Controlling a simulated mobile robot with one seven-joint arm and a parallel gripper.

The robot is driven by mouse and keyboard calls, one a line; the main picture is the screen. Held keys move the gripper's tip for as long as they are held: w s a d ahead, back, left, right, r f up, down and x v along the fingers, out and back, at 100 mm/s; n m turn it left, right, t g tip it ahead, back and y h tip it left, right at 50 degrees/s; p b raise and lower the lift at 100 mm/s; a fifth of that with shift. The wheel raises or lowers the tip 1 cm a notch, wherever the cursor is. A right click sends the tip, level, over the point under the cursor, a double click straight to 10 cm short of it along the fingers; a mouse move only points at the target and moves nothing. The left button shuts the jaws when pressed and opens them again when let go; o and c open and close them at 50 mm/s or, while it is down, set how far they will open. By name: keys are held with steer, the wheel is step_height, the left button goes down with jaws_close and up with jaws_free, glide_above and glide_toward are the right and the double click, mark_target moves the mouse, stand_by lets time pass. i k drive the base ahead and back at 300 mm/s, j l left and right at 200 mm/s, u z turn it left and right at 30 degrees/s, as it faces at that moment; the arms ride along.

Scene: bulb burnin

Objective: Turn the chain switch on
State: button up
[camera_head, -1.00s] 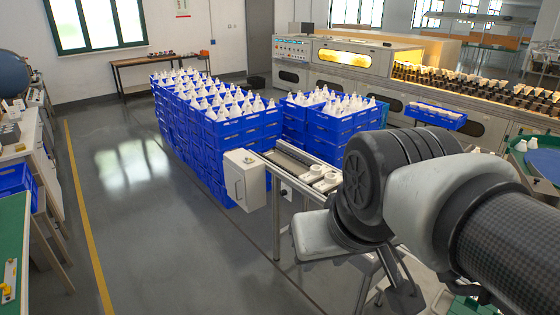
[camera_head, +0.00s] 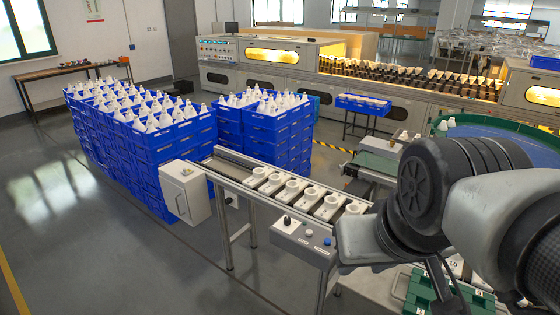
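A grey control box (camera_head: 304,240) is mounted on the near side of the conveyor (camera_head: 232,172), at the picture's middle. Its sloped top carries a black knob (camera_head: 287,220), a pale round part (camera_head: 308,232) and a blue button (camera_head: 327,241). The switch's setting is too small to read. White holders (camera_head: 291,189) sit in a row on the conveyor. My folded arm fills the right side, just right of the control box, and covers part of the conveyor's near end. My gripper's fingertips cannot be made out.
A white cabinet (camera_head: 186,192) hangs at the conveyor's far left end. Stacked blue crates (camera_head: 180,140) of white bulbs stand behind it. A long lit machine (camera_head: 285,85) runs along the back. Green trays (camera_head: 425,292) lie at lower right. The floor at left is clear.

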mark_target(287, 219)
steer(key=i+j+z, duration=0.15)
steer(key=z, duration=0.2)
steer(key=i+j+z, duration=0.2)
steer(key=z, duration=0.15)
steer(key=i+j+z, duration=0.15)
steer(key=j+z, duration=0.2)
steer(key=i+j, duration=0.15)
steer(key=j, duration=0.25)
steer(key=i+j+z, duration=0.1)
steer(key=j, duration=0.3)
steer(key=i+j, duration=0.2)
steer(key=j, duration=0.2)
steer(key=i+j+z, duration=0.1)
steer(key=j, duration=0.3)
steer(key=i+j, duration=0.2)
steer(key=j, duration=0.2)
